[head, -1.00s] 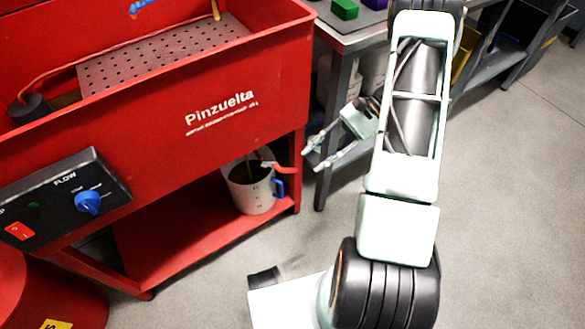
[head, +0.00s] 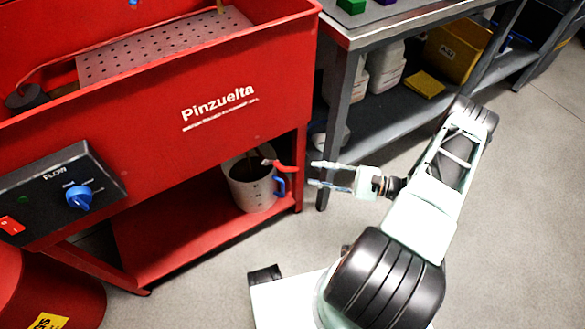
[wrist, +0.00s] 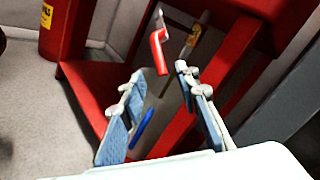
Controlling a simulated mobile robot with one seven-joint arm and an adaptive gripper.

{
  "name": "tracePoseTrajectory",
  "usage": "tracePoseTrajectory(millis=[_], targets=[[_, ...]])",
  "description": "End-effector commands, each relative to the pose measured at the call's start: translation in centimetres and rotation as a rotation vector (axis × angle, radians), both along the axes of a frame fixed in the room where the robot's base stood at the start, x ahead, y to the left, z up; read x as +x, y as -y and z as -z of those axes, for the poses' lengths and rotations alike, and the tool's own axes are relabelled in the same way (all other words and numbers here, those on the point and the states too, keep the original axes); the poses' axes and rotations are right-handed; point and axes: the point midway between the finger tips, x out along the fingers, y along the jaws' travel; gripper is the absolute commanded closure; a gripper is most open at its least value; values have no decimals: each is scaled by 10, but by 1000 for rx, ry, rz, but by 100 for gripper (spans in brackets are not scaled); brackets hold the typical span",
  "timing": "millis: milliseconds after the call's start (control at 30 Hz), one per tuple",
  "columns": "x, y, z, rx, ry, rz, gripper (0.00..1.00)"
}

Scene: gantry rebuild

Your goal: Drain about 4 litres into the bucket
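The bucket (head: 241,184) is a grey-white jug with a blue handle (head: 280,186). It stands upright on the red lower shelf under the washer (head: 215,104), with dark contents or shadow inside its mouth. A red lever (head: 272,162) sits above its rim, near a drain. My gripper (head: 314,174) is open and empty, level and pointing left, a short way right of the lever and bucket handle. In the wrist view, the red lever (wrist: 160,50) and blue handle (wrist: 143,128) show between my blue-padded fingers. The bucket is mostly hidden there.
A grey workbench (head: 390,17) with white jugs (head: 386,66) and a yellow bin (head: 457,52) stands to the right. A red washer leg (head: 299,165) stands close to my fingertips. A control box with a blue knob (head: 79,197) is at left. Open floor lies right.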

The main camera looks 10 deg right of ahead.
Motion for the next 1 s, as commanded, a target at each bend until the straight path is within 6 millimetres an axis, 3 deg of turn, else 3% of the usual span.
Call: tracePoseTrajectory(millis=[200, 400, 833, 1000], targets=[[19, -40, 0, 1, 0, -5, 70], [32, -66, 0, 1, 0, -5, 70], [37, -75, 0, -1, -1, -3, 70], [37, -75, 0, -1, -1, -3, 88]])
